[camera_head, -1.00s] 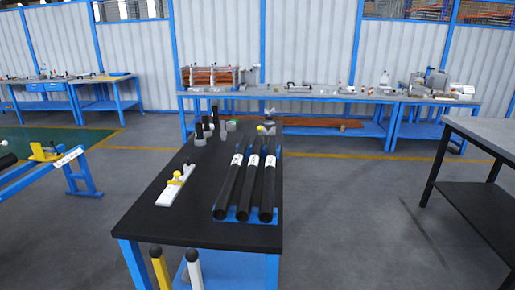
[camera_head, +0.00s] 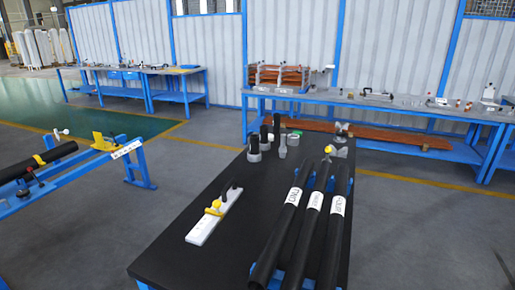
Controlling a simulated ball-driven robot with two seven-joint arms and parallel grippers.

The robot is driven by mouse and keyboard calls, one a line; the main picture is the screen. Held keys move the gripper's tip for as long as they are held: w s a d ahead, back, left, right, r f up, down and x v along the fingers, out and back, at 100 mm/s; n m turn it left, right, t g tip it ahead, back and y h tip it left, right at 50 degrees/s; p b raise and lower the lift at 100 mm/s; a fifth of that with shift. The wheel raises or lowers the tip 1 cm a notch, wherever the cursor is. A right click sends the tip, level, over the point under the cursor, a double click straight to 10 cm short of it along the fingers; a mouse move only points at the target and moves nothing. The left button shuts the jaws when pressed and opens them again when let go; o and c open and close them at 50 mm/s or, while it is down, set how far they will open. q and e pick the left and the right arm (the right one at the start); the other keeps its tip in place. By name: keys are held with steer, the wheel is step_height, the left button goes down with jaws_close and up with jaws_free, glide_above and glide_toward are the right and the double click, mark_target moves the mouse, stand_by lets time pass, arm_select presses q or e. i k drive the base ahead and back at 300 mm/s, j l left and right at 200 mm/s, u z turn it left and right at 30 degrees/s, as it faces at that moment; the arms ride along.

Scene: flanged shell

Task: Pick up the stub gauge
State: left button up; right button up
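No gripper of mine shows in the head view. Three long black tubes with white labels, the left tube (camera_head: 276,238), the middle tube (camera_head: 303,240) and the right tube (camera_head: 331,240), lie side by side on blue supports on the black-topped table (camera_head: 170,257). The label print is too small to read surely. Several short grey pieces with black upright tops, such as one grey piece (camera_head: 254,150), stand at the table's far end. I cannot tell which thing is the stub gauge.
A white bar (camera_head: 205,228) with a yellow clamp (camera_head: 214,209) lies left of the tubes. A blue stand (camera_head: 75,172) holding a black tube (camera_head: 45,160) is at left. A long workbench (camera_head: 390,103) lines the back wall. Open floor lies between stand and table.

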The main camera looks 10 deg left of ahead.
mark_target(282, 150)
steer(key=j+z, duration=0.2)
steer(key=j, duration=0.35)
steer(key=j+z, duration=0.45)
steer(key=j, duration=0.6)
steer(key=j+z, duration=0.4)
steer(key=j, duration=0.7)
steer(key=i+j+z, duration=0.2)
steer(key=j+z, duration=0.2)
steer(key=j, duration=0.6)
steer(key=i+j+z, duration=0.1)
steer(key=j+z, duration=0.3)
steer(key=j, duration=0.6)
steer(key=k+j+z, duration=0.1)
steer(key=j+z, duration=0.3)
steer(key=j, duration=0.6)
